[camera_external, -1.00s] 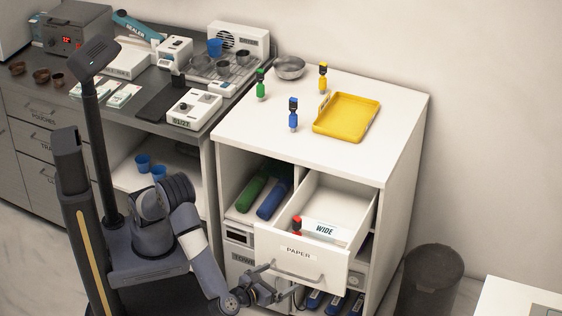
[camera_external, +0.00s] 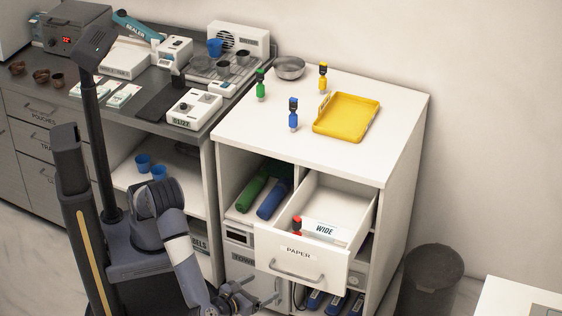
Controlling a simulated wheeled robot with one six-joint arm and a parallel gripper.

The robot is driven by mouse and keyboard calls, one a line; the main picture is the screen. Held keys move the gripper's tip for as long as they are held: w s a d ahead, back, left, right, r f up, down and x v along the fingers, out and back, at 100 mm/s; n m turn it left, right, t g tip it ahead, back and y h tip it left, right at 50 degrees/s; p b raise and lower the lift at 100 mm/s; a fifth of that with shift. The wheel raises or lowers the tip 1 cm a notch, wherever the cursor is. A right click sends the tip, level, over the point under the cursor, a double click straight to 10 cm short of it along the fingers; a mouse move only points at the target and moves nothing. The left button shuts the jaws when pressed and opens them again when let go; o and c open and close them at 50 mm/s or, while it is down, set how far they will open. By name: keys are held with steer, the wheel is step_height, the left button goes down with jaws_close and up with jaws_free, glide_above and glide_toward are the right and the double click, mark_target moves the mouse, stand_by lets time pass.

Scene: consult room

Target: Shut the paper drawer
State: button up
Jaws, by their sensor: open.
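The paper drawer (camera_external: 298,253) stands pulled out of the white cabinet (camera_external: 408,150). Its white front bears a PAPER label and a grey bar handle (camera_external: 296,275). Inside it are a box marked WIDE (camera_external: 323,230) and a red-topped item (camera_external: 297,223). My gripper (camera_external: 262,301) is low, below and left of the drawer front, apart from the handle as far as I can tell. It is open and I see nothing held in it. Part of my lower arm is cut off by the frame's bottom edge.
The cabinet top holds a yellow tray (camera_external: 347,117), a metal bowl (camera_external: 289,67) and green, blue and yellow small bottles. Blue items (camera_external: 315,299) lie on the shelf below the drawer. A dark bin (camera_external: 430,281) stands to the right. A grey counter is at left.

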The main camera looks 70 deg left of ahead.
steer(key=shift+r, duration=0.1)
steer(key=shift+c, duration=0.8)
steer(key=a+r+n+g+p, duration=0.1)
steer(key=g, duration=0.1)
steer(key=a+r+n+g+p, duration=0.1)
steer(key=a+r+g+p, duration=0.1)
steer(key=a+r+n+g+p, duration=0.1)
steer(key=g+p, duration=0.1)
steer(key=g, duration=0.1)
steer(key=shift+w+a+r, duration=0.2)
steer(key=shift+w+r, duration=0.1)
steer(key=shift+r, duration=0.1)
steer(key=c, duration=0.7)
steer(key=shift+s+a+r+n+g, duration=0.15)
steer(key=shift+n+g, duration=0.15)
steer(key=shift+n, duration=0.1)
steer(key=shift+c, duration=1.6)
steer(key=shift+a+f, duration=0.25)
steer(key=shift+f, duration=0.1)
steer(key=shift+c, duration=0.9)
steer(key=b+x, duration=0.1)
steer(key=x, duration=0.9)
steer(key=shift+d, duration=0.1)
jaws_close()
steer(key=shift+w+a+r, duration=0.15)
steer(key=shift+w+a, duration=0.6)
steer(key=shift+a, duration=0.05)
steer(key=shift+w+a, duration=0.4)
steer(key=shift+a, duration=0.05)
steer(key=shift+w, duration=0.1)
